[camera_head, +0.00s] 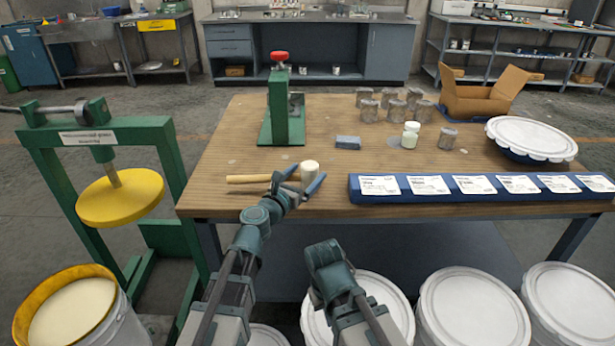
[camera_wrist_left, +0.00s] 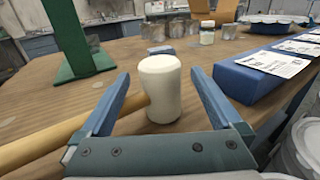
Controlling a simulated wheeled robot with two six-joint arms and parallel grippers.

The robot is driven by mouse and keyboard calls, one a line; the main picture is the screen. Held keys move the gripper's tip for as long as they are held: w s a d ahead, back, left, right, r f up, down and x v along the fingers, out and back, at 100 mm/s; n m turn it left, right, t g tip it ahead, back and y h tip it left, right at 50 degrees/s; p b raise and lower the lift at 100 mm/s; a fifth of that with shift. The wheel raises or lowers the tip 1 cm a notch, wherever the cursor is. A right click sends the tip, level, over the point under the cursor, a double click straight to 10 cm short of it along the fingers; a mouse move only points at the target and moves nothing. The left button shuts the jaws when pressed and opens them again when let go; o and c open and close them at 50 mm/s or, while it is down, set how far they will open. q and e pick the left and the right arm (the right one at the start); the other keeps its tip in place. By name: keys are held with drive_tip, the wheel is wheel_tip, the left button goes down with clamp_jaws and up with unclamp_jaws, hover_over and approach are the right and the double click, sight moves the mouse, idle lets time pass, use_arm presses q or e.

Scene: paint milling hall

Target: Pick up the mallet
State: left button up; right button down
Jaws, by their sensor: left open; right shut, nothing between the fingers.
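The mallet has a white head (camera_head: 309,171) and a wooden handle (camera_head: 250,179), and lies near the front edge of the wooden table (camera_head: 220,146). In the left wrist view the white head (camera_wrist_left: 160,88) stands upright between the spread fingers, with the handle (camera_wrist_left: 45,140) running off to the left. My left gripper (camera_head: 304,180) is open around the head, and I see a gap on both sides. My right gripper (camera_head: 325,252) is shut and empty, in front of the table and below its top.
A blue rack with white labels (camera_head: 485,197) lies right of the mallet. A green press with a red knob (camera_head: 283,110) and a grey-blue block (camera_head: 348,142) stand behind. Several jars (camera_head: 368,110) and a lidded tub (camera_head: 531,138) are farther right. White-lidded buckets (camera_head: 472,305) stand below the table.

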sight(315, 165)
use_arm(q)
drive_tip(key=shift+x, duration=2.8)
drive_tip(key=shift+s, duration=0.1)
clamp_jaws()
